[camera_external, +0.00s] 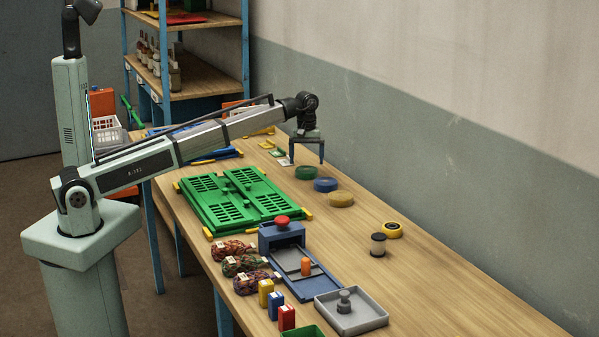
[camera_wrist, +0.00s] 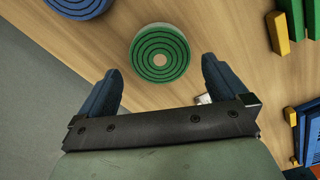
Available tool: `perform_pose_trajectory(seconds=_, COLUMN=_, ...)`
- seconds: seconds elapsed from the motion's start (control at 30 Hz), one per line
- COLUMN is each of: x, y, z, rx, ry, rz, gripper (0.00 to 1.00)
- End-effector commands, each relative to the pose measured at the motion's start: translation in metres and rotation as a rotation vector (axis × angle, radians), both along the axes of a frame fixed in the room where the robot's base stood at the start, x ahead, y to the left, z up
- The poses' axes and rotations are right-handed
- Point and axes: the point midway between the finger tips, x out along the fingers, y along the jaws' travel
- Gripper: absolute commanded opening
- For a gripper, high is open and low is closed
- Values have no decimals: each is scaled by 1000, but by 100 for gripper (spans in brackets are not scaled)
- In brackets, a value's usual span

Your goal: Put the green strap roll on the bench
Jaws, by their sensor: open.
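The green strap roll (camera_external: 306,173) lies flat on the wooden bench (camera_external: 420,285), towards the wall side. In the wrist view the green roll (camera_wrist: 160,53) shows as a ringed disc with a pale centre, just beyond the fingertips. My gripper (camera_external: 308,155) points down above the bench near the green roll, with its fingers apart. In the wrist view my gripper (camera_wrist: 160,80) is open and nothing is between its fingers.
A blue roll (camera_external: 325,185) and a yellow roll (camera_external: 340,199) lie beside the green one. A green slatted panel (camera_external: 240,200) lies to the left. Netted bundles, a blue device (camera_external: 300,262) and a grey tray (camera_external: 350,315) stand nearer. Bare bench lies right of the panel.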

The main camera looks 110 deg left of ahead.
Motion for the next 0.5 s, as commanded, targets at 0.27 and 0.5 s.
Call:
perform_pose_trajectory(seconds=0.27, x=1, y=1, z=53, rx=2, ry=-2, rz=0, gripper=100)
perform_pose_trajectory(seconds=0.5, x=1, y=1, z=78, rx=0, ry=-1, rz=0, gripper=100)
